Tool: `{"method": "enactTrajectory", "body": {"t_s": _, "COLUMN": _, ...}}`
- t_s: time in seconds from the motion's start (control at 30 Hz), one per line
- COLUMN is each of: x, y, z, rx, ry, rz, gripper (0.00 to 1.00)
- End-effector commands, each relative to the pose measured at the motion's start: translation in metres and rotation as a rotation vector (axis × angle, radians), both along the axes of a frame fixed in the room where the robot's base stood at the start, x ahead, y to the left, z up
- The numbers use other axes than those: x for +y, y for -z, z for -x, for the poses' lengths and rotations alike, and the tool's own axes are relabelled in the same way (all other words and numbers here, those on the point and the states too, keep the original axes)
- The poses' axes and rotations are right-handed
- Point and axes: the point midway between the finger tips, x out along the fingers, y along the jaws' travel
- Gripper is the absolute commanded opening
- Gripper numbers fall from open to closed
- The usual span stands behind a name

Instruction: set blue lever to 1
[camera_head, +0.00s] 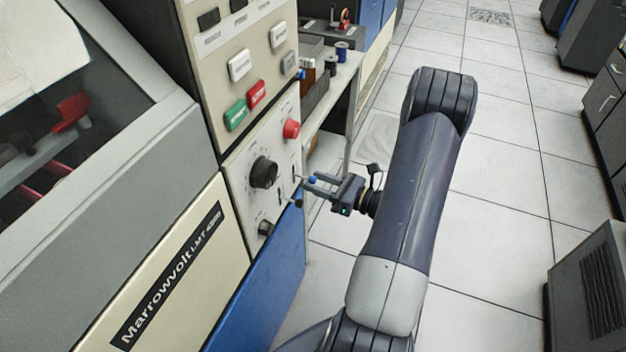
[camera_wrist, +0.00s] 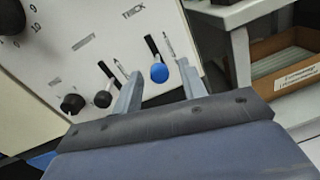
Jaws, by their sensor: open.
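The blue lever (camera_wrist: 159,73) is a round blue knob on a dark stem in a slot of the pale control panel. In the wrist view it lies between the two fingers of my gripper (camera_wrist: 160,88), which are open and spread on either side of it. I cannot tell whether either finger touches it. In the head view the blue knob (camera_head: 312,180) shows at the fingertips of my gripper (camera_head: 311,187), at the panel's right side. The lever's scale markings are too small to read.
A black-knobbed lever (camera_wrist: 103,98) stands left of the blue one, with another black knob (camera_wrist: 71,103) beyond. A large black dial (camera_head: 264,172) and a red button (camera_head: 291,129) are on the panel. A shelf (camera_head: 335,95) stands right of the panel. Open floor lies right of my arm.

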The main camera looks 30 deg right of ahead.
Motion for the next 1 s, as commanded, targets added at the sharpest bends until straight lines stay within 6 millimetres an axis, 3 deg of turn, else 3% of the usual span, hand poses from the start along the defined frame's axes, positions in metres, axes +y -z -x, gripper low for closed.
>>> {"method": "enactTrajectory", "body": {"t_s": 0.2, "x": 0.010, "y": 0.000, "z": -0.014, "rx": 0.001, "ry": -0.001, "rz": 0.000, "gripper": 0.40}}
{"method": "enactTrajectory", "body": {"t_s": 0.53, "x": 0.011, "y": 0.000, "z": -0.016, "rx": 0.000, "ry": 0.001, "rz": 0.000, "gripper": 0.40}}
{"method": "enactTrajectory", "body": {"t_s": 1.0, "x": 0.010, "y": 0.000, "z": -0.016, "rx": 0.000, "ry": 0.001, "rz": 0.000, "gripper": 0.02}}
